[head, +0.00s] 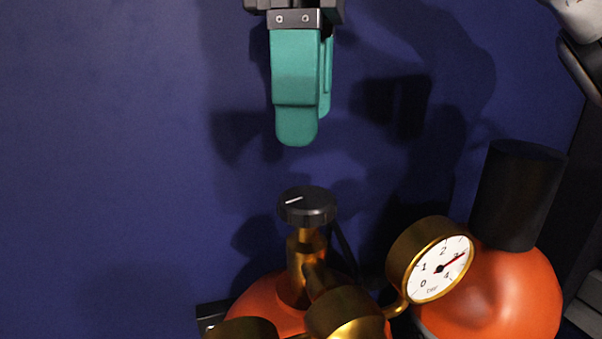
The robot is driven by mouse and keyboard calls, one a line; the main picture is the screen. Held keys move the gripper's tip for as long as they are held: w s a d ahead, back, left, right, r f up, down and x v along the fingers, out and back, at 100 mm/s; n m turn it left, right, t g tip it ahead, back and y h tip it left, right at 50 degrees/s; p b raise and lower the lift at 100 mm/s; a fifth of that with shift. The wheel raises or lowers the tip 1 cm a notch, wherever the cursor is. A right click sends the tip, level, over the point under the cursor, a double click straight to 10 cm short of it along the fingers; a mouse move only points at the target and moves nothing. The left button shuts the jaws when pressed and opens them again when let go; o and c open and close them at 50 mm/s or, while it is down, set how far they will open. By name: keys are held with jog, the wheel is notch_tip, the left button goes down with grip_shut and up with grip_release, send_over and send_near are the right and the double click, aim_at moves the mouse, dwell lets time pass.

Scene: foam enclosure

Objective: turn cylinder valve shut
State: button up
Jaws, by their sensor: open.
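The valve handwheel (307,207) is a black round knob with a white line on its top. It sits on a brass valve stem above an orange cylinder (262,295) at the bottom middle of the head view. My gripper (302,127) has teal fingers pointing down and is above the handwheel in the picture, apart from it. The fingers nearly overlap in this view, one mostly hidden behind the other. The gripper is open and holds nothing.
A brass pressure gauge (437,267) with a white dial stands right of the valve; its red needle points to the upper right. A second orange cylinder (510,295) with a black cap (518,195) is at the right. Brass fittings (345,315) fill the bottom. The blue wall (110,150) at left is bare.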

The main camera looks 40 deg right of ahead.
aim_at(306, 196)
notch_tip(306, 196, down, 8)
jog(key=shift+r+b, duration=0.1)
jog(key=shift+b, duration=0.6)
jog(key=c, duration=1.1)
jog(key=shift+o, duration=0.2)
